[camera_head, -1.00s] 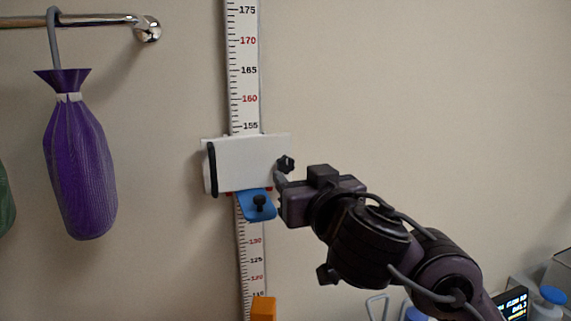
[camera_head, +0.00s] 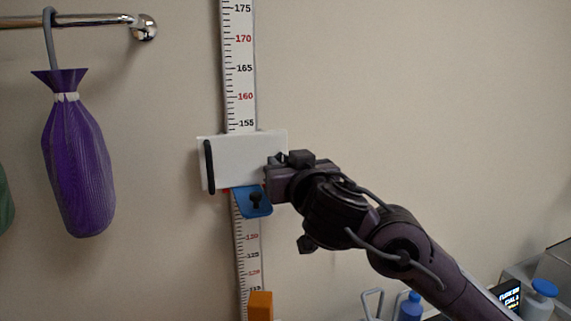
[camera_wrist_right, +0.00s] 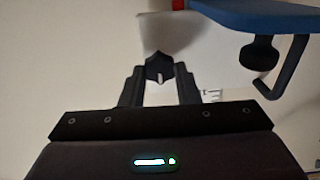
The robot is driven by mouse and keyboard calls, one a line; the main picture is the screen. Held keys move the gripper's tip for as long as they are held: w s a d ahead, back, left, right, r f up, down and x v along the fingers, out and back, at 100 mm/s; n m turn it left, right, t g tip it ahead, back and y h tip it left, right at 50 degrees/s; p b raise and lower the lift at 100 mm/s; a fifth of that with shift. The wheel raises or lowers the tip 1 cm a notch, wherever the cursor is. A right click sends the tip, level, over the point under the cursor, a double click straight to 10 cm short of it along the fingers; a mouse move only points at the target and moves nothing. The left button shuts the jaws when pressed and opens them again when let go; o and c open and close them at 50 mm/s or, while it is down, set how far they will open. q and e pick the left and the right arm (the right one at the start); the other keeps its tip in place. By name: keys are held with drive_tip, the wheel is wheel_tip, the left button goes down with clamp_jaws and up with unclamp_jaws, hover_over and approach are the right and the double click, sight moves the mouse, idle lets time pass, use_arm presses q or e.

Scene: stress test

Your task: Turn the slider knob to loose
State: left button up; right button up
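The white slider block (camera_head: 238,160) sits on the wall height scale, just below the 155 mark. My right gripper (camera_head: 274,168) is at the block's right side. In the right wrist view, a dark lobed knob (camera_wrist_right: 160,68) with a white pointer stands at the tips of my right gripper (camera_wrist_right: 160,74). The two fingers are apart, one on each side of the knob; I cannot tell whether they touch it. In the head view the gripper hides this knob. No loose label is readable. My left gripper is not in view.
A blue bracket (camera_head: 246,207) with a small black knob (camera_head: 256,200) is under the block; it is close by in the wrist view (camera_wrist_right: 225,14). An orange block (camera_head: 260,306) is lower on the scale. A purple bag (camera_head: 78,165) hangs left. Bottles (camera_head: 411,306) stand lower right.

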drive_tip(key=shift+c, duration=0.9)
drive_tip(key=shift+n, duration=0.3)
drive_tip(key=n+b, duration=0.3)
drive_tip(key=n, duration=0.5)
drive_tip(key=n+b, duration=0.4)
drive_tip(key=n, duration=0.5)
drive_tip(key=shift+a+f, duration=0.15)
drive_tip(key=shift+n, duration=0.3)
drive_tip(key=o, duration=1)
